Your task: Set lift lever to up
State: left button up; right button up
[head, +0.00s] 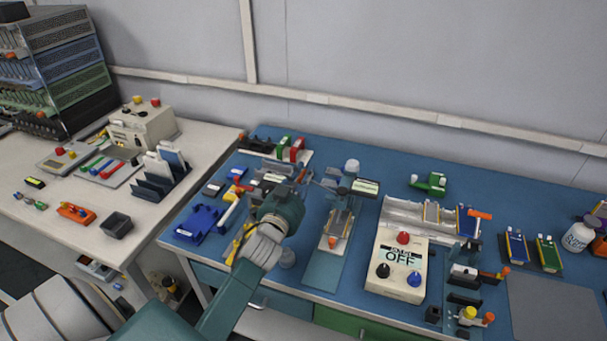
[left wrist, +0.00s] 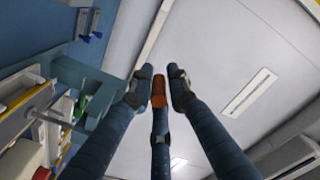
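My left gripper (head: 297,181) reaches over the blue bench from the front, among the small devices left of its middle. The left wrist view shows its dark fingers (left wrist: 159,84) straight and apart. An orange-red knob (left wrist: 159,91) shows between the fingertips with narrow gaps at its sides; I cannot tell whether a finger touches it. It may be the lift lever's knob, but its base is hidden. Behind the fingers is a pale device with a labelled top (head: 364,187). Another orange knob (head: 332,242) sits on a slim stand (head: 322,268). My right gripper is out of view.
A white control box (head: 398,262) reading OFF, with red, black and blue knobs, stands right of the stand. A blue part (head: 199,224) lies to the left. A grey mat (head: 556,307) is at the right. A white side table (head: 70,236) adjoins the bench.

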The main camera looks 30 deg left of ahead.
pick_arm(q)
jog(key=shift+o, duration=0.8)
jog(key=shift+s+d+f, duration=0.1)
jog(key=shift+s, duration=0.15)
jog(key=v, duration=1.1)
jog(key=shift+s, duration=0.25)
jog(key=shift+d, duration=0.1)
